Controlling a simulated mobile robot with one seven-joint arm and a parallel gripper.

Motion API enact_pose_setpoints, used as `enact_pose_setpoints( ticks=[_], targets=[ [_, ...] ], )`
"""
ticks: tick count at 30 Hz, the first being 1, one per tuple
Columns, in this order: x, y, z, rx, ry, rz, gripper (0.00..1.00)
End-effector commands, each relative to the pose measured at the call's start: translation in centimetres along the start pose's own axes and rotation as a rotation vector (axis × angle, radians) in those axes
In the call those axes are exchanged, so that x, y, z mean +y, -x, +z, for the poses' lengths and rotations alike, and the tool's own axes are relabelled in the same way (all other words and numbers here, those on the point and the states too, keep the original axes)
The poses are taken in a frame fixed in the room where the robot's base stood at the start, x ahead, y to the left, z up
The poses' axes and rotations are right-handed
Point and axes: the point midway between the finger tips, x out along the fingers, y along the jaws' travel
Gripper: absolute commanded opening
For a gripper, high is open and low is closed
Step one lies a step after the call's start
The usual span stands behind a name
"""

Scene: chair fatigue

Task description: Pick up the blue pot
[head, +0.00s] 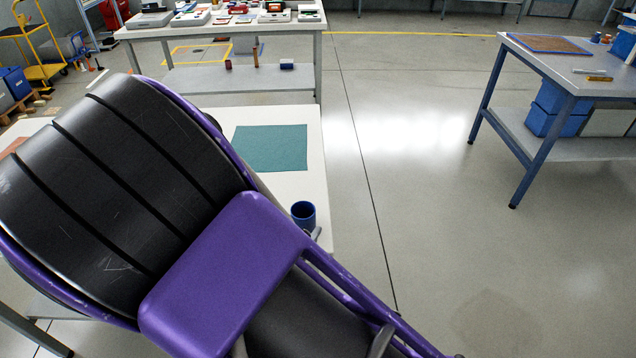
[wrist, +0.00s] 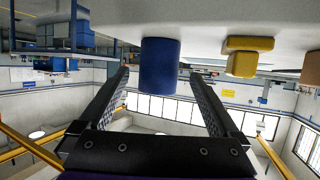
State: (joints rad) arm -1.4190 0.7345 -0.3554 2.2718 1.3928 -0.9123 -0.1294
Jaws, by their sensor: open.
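The blue pot (head: 303,214) is a small, dark blue, open-topped cylinder. It stands upright near the right edge of the white table (head: 290,190). The wrist view is upside down; there the pot (wrist: 160,65) shows upper centre. My gripper (wrist: 160,80) is open, one finger to each side of the pot's line, with a visible gap to both. The wrist view does not show clearly how far the pot reaches in between the fingertips. In the head view a small grey part shows just beside the pot, and my fingers are otherwise hidden.
A teal mat (head: 271,148) lies on the white table behind the pot. Yellow blocks (wrist: 248,58) and a tan object (wrist: 311,68) stand to the pot's right in the wrist view. A blue-legged table (head: 547,58) stands far right, with open floor between. Purple and black parts hide the left foreground.

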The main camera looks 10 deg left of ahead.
Motion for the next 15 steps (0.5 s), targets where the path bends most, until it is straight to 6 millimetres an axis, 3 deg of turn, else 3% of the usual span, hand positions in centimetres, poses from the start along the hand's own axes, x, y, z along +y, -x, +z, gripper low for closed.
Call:
enact_pose_setpoints(
  ticks=[3,10,15],
  targets=[
    [0.0,-1.8,0.1,0.001,-0.001,0.002,0.98],
    [0.1,-3.3,-0.1,0.001,-0.001,0.001,0.98],
    [0.3,-5.9,-0.4,0.001,0.0,0.001,0.98]
  ],
)
